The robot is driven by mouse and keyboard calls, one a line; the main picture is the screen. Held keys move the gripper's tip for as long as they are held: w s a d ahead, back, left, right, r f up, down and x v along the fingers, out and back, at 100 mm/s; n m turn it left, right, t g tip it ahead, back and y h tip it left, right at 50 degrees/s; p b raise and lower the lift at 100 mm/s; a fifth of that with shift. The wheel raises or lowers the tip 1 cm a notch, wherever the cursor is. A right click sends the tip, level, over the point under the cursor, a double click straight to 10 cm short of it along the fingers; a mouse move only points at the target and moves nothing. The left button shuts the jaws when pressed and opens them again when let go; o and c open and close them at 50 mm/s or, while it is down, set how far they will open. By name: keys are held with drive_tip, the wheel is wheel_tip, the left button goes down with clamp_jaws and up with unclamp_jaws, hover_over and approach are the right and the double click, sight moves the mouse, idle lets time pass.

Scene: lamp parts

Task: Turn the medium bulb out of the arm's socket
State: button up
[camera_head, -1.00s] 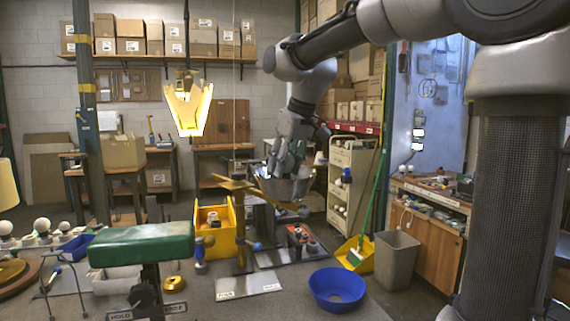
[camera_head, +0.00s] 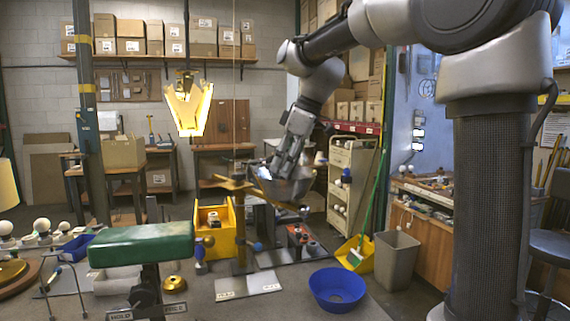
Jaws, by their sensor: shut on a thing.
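My gripper (camera_head: 272,168) is at the middle of the view, pointing down and left, at a grey lamp shade (camera_head: 297,188) on the lamp's arm. Its jaws are shut on a small pale thing at the shade's opening, which looks like the medium bulb (camera_head: 264,173). The fingers and the shade hide most of the bulb and the arm's socket, so I cannot tell how far the bulb sits in it. The brass-coloured lamp arm (camera_head: 232,184) shows just left of the shade, above the bench.
A yellow bin (camera_head: 214,240) stands behind the bench's middle. A blue bowl (camera_head: 337,288) sits front right, and a green padded rest (camera_head: 140,244) stands front left. White round bulbs (camera_head: 42,226) stand at far left. A lit hanging lamp (camera_head: 188,108) is above left.

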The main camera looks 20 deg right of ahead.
drive_tip(key=n, duration=0.1)
drive_tip(key=n+g, duration=0.1)
drive_tip(key=n, duration=0.1)
drive_tip(key=shift+w+n+g+y, duration=0.1)
drive_tip(key=shift+n+g+y, duration=0.2)
drive_tip(key=n, duration=0.2)
drive_tip(key=shift+n+g, duration=0.3)
drive_tip(key=shift+g, duration=0.1)
drive_tip(key=shift+n, duration=0.3)
drive_tip(key=n+g, duration=0.2)
drive_tip(key=n, duration=0.3)
drive_tip(key=shift+n, duration=0.3)
drive_tip(key=shift+r+n+g+h, duration=0.1)
drive_tip(key=shift+n+g+h, duration=0.3)
drive_tip(key=shift+n+h, duration=0.2)
drive_tip(key=n+g+h, duration=0.1)
drive_tip(key=n, duration=0.4)
drive_tip(key=shift+n+g+h, duration=0.3)
drive_tip(key=shift+n+h, duration=0.2)
drive_tip(key=shift+n, duration=0.5)
